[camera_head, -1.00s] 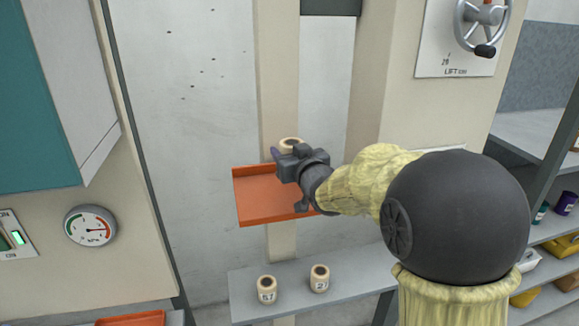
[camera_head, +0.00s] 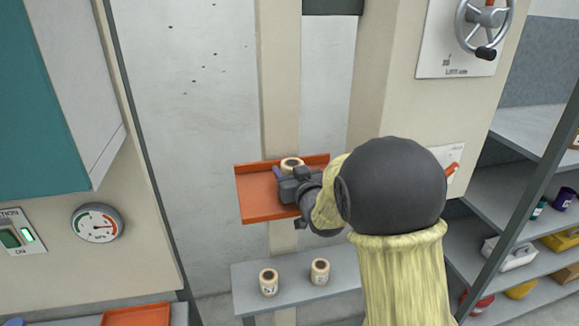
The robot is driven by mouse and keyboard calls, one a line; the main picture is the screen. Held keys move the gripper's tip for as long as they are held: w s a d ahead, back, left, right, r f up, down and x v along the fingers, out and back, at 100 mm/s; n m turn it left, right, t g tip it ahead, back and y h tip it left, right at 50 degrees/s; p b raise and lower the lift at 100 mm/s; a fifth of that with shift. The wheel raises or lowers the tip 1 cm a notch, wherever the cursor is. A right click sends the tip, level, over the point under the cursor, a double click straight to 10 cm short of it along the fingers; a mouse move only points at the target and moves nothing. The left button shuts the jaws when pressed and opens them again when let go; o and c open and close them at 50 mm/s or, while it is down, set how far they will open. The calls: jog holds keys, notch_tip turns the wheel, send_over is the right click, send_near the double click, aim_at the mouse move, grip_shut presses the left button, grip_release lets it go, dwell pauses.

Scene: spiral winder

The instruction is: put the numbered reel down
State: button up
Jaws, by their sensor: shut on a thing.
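The reel (camera_head: 291,163) is a small cream spool with a dark hole in its top. It is upright in my gripper (camera_head: 283,175), over the back part of the orange tray (camera_head: 254,202). My gripper is shut on it from the right. The gripper hides the reel's lower part, so I cannot tell whether it touches the tray, and no number shows on it. Two similar numbered reels stand upright on the grey shelf below, one at the left (camera_head: 268,283) and one at the right (camera_head: 320,272).
The left part of the orange tray is bare. A pressure gauge (camera_head: 98,223) and a lit switch (camera_head: 17,239) are on the cabinet at left. A handwheel (camera_head: 484,18) is on the panel at upper right. A rack (camera_head: 505,205) with several items stands at right.

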jog(key=shift+s, duration=0.1)
jog(key=shift+f, duration=0.1)
jog(key=o, duration=1)
jog(key=shift+s+d, duration=0.1)
jog(key=shift+s, duration=0.05)
jog(key=b+v, duration=0.5)
jog(key=v, duration=0.6)
jog(key=shift+s, duration=0.3)
jog(key=shift+d, duration=0.1)
